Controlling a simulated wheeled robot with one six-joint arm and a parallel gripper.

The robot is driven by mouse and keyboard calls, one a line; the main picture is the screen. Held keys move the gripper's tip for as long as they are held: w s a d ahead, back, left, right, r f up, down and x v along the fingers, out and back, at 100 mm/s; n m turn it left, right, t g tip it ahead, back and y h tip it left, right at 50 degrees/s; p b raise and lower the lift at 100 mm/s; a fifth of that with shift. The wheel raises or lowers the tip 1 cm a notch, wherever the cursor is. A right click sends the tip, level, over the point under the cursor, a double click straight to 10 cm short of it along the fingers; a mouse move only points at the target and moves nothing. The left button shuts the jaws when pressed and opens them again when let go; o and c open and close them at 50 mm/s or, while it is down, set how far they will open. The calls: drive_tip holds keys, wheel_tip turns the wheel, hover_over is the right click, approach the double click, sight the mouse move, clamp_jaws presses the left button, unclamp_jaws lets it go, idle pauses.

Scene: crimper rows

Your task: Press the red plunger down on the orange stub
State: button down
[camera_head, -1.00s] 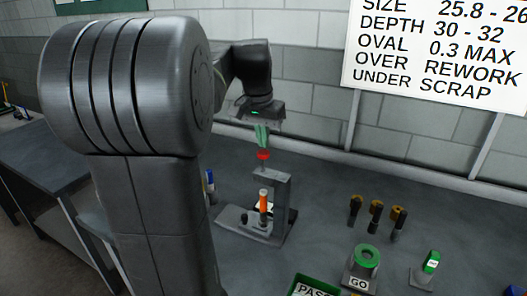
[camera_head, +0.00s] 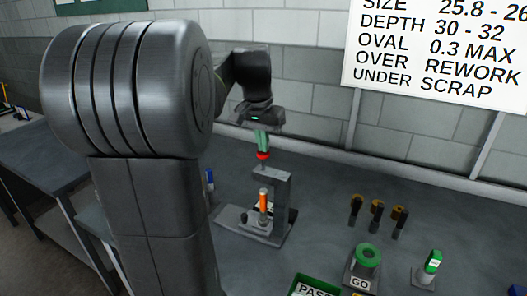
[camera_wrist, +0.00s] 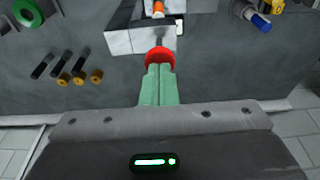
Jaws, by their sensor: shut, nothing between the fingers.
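The red plunger (camera_head: 262,156) is a round red knob on a thin rod at the top of a grey press stand (camera_head: 284,190). The orange stub (camera_head: 263,198) stands upright on the press base, below the plunger. My gripper (camera_head: 262,148) points down with its green fingers shut and empty, their tips at the red knob. In the wrist view the fingers (camera_wrist: 158,75) overlap the red knob (camera_wrist: 158,54), and the orange stub (camera_wrist: 158,8) shows at the top edge. Whether the tips press on the knob or just meet it I cannot tell.
Several dark pieces with brass-coloured tops (camera_head: 376,208) stand right of the press. A green ring on a GO block (camera_head: 366,257), a green-topped gauge (camera_head: 431,263) and a green PASS tray (camera_head: 318,284) are in front. A blue marker-like item (camera_head: 210,180) is left of the press.

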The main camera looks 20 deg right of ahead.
drive_tip(key=shift+f+b, duration=0.75)
drive_tip(key=shift+f, duration=0.65)
wheel_tip(320, 180, up, 9)
drive_tip(key=p, duration=0.8)
drive_tip(key=shift+r+p, duration=0.15)
drive_tip(key=shift+p, duration=0.15)
drive_tip(key=shift+f, duration=0.25)
wheel_tip(320, 180, down, 5)
drive_tip(key=b, duration=0.5)
drive_tip(key=shift+f, duration=0.2)
drive_tip(key=shift+a, duration=0.1)
